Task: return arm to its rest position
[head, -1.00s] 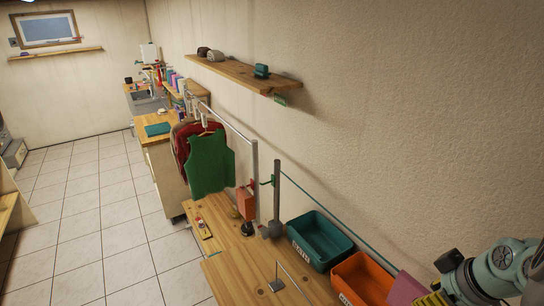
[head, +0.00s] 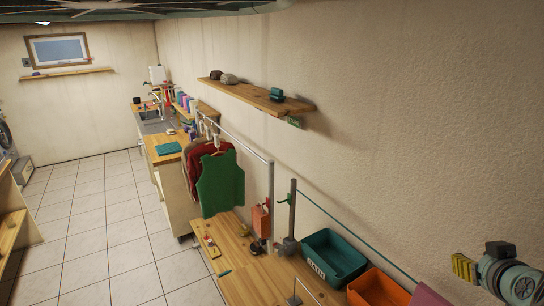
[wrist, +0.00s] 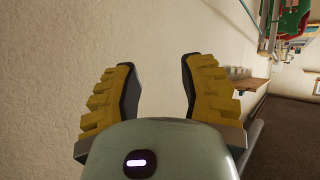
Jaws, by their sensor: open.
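My gripper (head: 464,268) is at the lower right in the head view, close to the wall and above the right end of the wooden bench (head: 250,283). In the wrist view my gripper (wrist: 160,92) shows two yellow ridged fingers spread apart. Nothing is between them; only the pale wall shows in the gap. The gripper is apart from the bins.
A teal bin (head: 334,257) and an orange bin (head: 378,288) stand on the bench. A metal rail holds a green vest (head: 220,184). A wooden wall shelf (head: 255,93) bears small objects. The tiled floor (head: 100,235) at left is clear.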

